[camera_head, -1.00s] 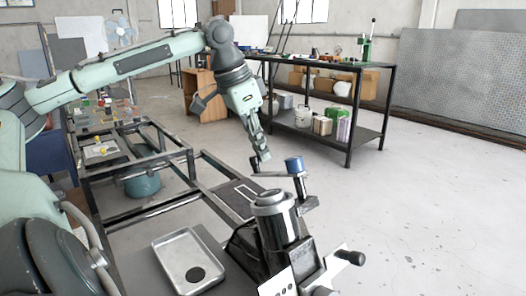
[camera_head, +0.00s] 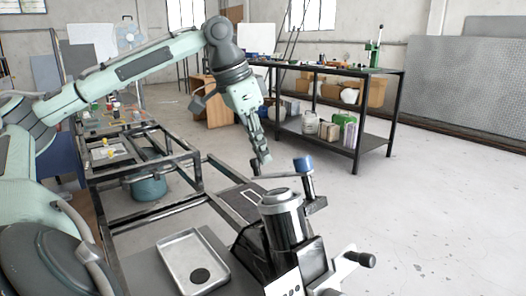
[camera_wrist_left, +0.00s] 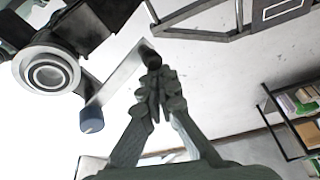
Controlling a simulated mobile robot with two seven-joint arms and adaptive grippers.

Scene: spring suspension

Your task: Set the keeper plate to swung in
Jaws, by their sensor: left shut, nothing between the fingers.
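The keeper plate looks to be the flat grey bar (camera_head: 282,176) beside the top of the metal cylinder (camera_head: 283,205). A blue-capped post (camera_head: 303,163) stands at its right end, and a dark piece is at its left end. In the left wrist view, the bar (camera_wrist_left: 117,84) runs from the blue cap (camera_wrist_left: 92,122) to a dark end by my fingertips, clear of the round cylinder top (camera_wrist_left: 47,75). My left gripper (camera_head: 265,159) is shut and empty, its tips close to the bar's dark end; contact is unclear. My right gripper is not in view.
A metal tray (camera_head: 166,247) lies left of the cylinder. A black-handled lever (camera_head: 360,259) sticks out at the front right. Dark frame rails (camera_head: 190,203) run behind the tray. A black workbench (camera_head: 396,105) stands further back; the floor at right is clear.

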